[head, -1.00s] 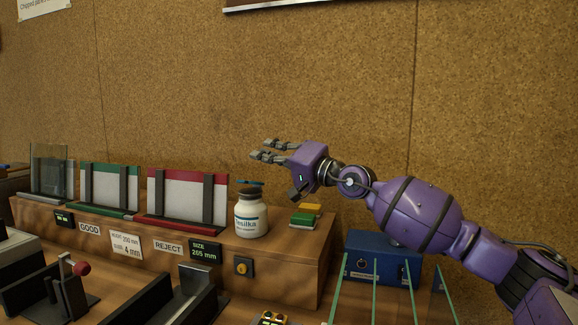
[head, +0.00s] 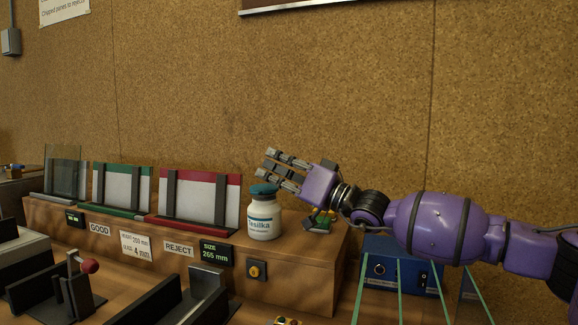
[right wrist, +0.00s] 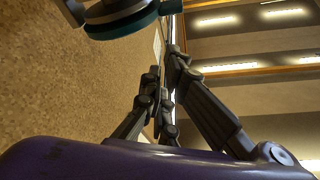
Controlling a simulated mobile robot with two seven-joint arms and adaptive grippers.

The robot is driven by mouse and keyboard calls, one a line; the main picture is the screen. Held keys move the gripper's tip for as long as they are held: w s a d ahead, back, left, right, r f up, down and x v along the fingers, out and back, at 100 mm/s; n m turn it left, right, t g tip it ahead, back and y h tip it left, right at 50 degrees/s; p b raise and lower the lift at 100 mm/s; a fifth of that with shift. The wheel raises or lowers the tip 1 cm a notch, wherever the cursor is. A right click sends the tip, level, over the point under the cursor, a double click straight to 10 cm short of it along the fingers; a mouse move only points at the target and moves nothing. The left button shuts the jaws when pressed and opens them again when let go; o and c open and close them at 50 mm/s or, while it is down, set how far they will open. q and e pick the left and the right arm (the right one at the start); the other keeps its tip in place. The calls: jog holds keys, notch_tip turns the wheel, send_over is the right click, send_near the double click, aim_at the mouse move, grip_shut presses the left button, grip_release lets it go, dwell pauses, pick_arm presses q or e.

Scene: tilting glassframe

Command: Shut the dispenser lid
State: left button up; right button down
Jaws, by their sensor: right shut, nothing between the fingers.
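The dispenser is a white jar (head: 264,220) with a blue-lettered label, standing upright on the right part of the wooden riser. Its dark teal lid (head: 263,189) lies over the mouth in the head view; whether it is fully seated I cannot tell. In the right wrist view, a round teal-edged part (right wrist: 150,18), apparently the lid, shows at the top, beside the fingers. My right gripper (head: 271,163) is shut and empty, just above and right of the lid. Contact with the lid is not clear. My left gripper is not in view.
Framed panels (head: 200,196) stand left of the jar. Yellow and green blocks (head: 320,220) sit right of it, partly behind my wrist. A blue box (head: 380,268) and thin green upright strips stand at lower right. A red-knobbed clamp (head: 89,266) is in the left foreground.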

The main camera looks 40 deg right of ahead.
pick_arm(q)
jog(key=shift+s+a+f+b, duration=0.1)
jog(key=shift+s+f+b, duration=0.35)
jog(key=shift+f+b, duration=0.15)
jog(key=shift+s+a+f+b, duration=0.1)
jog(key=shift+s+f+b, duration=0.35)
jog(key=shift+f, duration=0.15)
pick_arm(e)
jog(key=shift+s+a+f+n+g+y, duration=0.2)
jog(key=shift+f+n+y, duration=0.3)
jog(key=shift+n, duration=0.7)
jog(key=shift+s+a+f+n+g+y, duration=0.2)
jog(key=shift+a+f+n+y, duration=0.25)
jog(key=shift+n, duration=0.75)
jog(key=shift+s+a+f+n+g+y, duration=0.15)
jog(key=shift+f+n+y, duration=0.4)
jog(key=shift+n, duration=0.65)
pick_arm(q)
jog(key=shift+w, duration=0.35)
pick_arm(e)
jog(key=shift+r, duration=0.15)
